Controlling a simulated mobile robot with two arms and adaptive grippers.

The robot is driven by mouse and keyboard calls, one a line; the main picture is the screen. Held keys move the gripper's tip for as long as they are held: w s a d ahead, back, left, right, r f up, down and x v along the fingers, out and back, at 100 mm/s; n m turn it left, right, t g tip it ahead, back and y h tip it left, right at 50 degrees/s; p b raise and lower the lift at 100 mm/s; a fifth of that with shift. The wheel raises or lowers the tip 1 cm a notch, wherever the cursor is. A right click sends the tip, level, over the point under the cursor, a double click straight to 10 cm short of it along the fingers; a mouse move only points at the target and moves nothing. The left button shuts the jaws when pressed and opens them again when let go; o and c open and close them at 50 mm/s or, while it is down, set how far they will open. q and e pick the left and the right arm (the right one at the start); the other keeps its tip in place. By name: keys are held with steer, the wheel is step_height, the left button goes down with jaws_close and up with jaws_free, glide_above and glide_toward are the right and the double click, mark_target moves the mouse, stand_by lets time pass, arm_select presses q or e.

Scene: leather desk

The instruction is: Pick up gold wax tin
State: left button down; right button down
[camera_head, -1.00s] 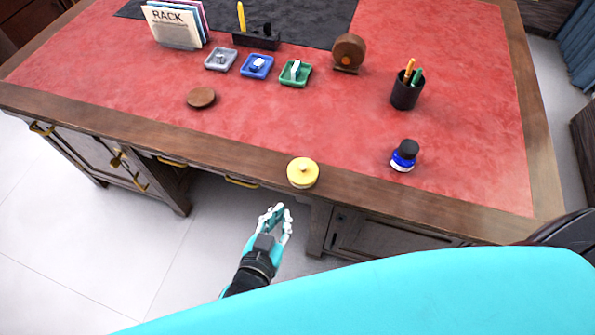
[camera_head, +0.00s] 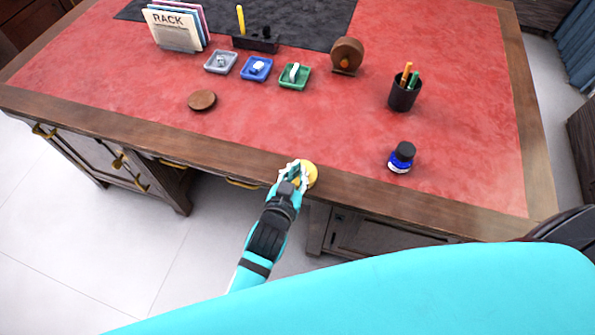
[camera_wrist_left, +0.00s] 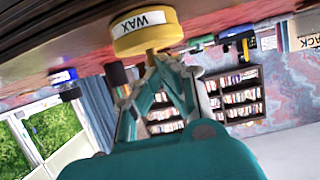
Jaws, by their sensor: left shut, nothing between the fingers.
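The gold wax tin (camera_head: 311,175) is a round yellow tin on the wooden front edge of the desk, partly hidden by my left gripper (camera_head: 294,172). In the left wrist view the tin (camera_wrist_left: 152,35) appears upside down, with a white WAX label and a small knob toward my fingers. My left gripper (camera_wrist_left: 165,65) is shut and empty, its fingertips right at the tin's lid beside the knob. Whether they touch it I cannot tell. My right gripper is not in view.
A blue ink bottle (camera_head: 401,157) stands to the right of the tin. A round wooden coaster (camera_head: 202,100) lies to the left. The red desktop behind the tin is clear.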

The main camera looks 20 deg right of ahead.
arm_select(q)
steer(key=shift+s+f, duration=0.15)
steer(key=shift+f, duration=0.2)
steer(key=shift+s+a+p, duration=0.45)
steer(key=shift+s+p, duration=0.1)
steer(key=shift+s, duration=0.05)
steer(key=shift+s+a+f, duration=0.15)
steer(key=shift+s+a, duration=0.05)
steer(key=shift+s, duration=0.05)
